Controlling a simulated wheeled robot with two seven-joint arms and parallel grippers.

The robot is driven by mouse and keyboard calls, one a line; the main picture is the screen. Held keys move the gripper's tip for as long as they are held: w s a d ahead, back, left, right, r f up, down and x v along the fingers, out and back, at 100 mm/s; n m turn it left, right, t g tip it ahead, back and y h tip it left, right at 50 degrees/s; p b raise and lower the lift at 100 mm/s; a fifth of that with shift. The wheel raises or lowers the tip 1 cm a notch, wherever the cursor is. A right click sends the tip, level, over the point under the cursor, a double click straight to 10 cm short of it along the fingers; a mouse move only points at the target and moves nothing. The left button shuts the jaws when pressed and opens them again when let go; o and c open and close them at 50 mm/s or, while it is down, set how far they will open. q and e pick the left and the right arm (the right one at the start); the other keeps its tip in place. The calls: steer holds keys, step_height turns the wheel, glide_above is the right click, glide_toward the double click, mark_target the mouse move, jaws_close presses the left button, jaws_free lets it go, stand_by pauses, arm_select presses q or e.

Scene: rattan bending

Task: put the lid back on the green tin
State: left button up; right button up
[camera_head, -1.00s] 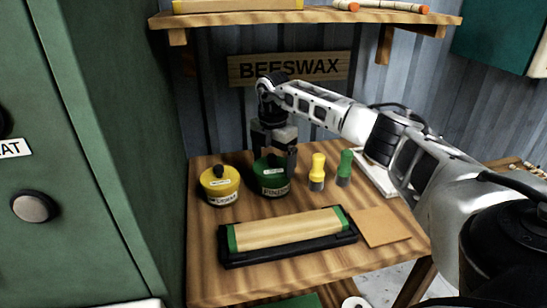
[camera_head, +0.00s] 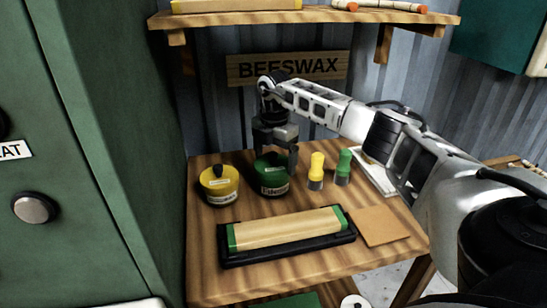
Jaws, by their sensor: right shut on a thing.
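The green tin (camera_head: 271,188) stands upright on the wooden table, left of the middle, with a pale label on its front. My right gripper (camera_head: 278,154) points down over the tin and is shut on the lid. The fingers partly cover the lid, so I cannot tell whether it is fully seated. My left gripper is not in view.
A yellow tin (camera_head: 220,187) with a dark knob stands close on the left. A black tray (camera_head: 287,251) with a wooden block lies in front, beside a tan sheet (camera_head: 380,226). A shelf (camera_head: 320,17) hangs above.

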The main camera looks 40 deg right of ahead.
steer(key=shift+f+p, duration=0.1)
steer(key=shift+p, duration=0.75)
stand_by(1.6)
stand_by(0.4)
steer(key=o, duration=0.7)
steer(key=shift+r+p, duration=0.8)
steer(key=shift+r, duration=2.65)
